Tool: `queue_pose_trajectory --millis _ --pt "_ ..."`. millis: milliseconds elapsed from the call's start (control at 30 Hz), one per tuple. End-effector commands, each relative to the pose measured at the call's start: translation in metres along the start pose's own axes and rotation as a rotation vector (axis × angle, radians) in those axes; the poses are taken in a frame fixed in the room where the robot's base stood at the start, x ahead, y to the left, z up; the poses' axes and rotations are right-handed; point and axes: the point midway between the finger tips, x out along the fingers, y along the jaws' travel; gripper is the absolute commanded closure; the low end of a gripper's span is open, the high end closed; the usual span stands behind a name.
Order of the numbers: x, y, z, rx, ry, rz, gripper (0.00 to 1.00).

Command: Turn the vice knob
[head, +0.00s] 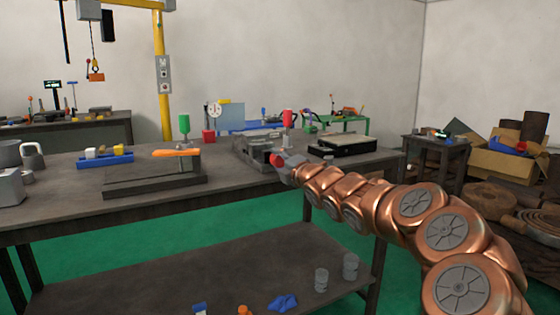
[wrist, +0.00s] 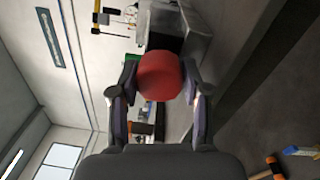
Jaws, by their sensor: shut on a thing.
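The vice (head: 258,146) is a grey metal block on the workbench, right of the bench's middle in the head view. Its red round knob (wrist: 160,76) fills the space between my fingers in the wrist view. In the head view the knob (head: 276,160) shows as a small red spot at the vice's front. My gripper (wrist: 160,88) is shut on the knob, with one finger on each side of it. In the head view my gripper (head: 289,165) is small, and its fingers are hard to make out.
The workbench (head: 60,200) carries a dark plate with an orange-handled tool (head: 176,153) left of the vice. The lower shelf (head: 180,275) holds several small objects.

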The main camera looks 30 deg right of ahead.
Motion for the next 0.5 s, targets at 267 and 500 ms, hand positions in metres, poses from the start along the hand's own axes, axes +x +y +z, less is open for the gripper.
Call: queue_pose_trajectory --millis 267,500 --pt "0.0001 -0.0023 0.0013 -0.059 0.0 -0.004 0.88" --pt "0.0001 -0.0021 0.0014 -0.099 0.001 -0.005 0.88"
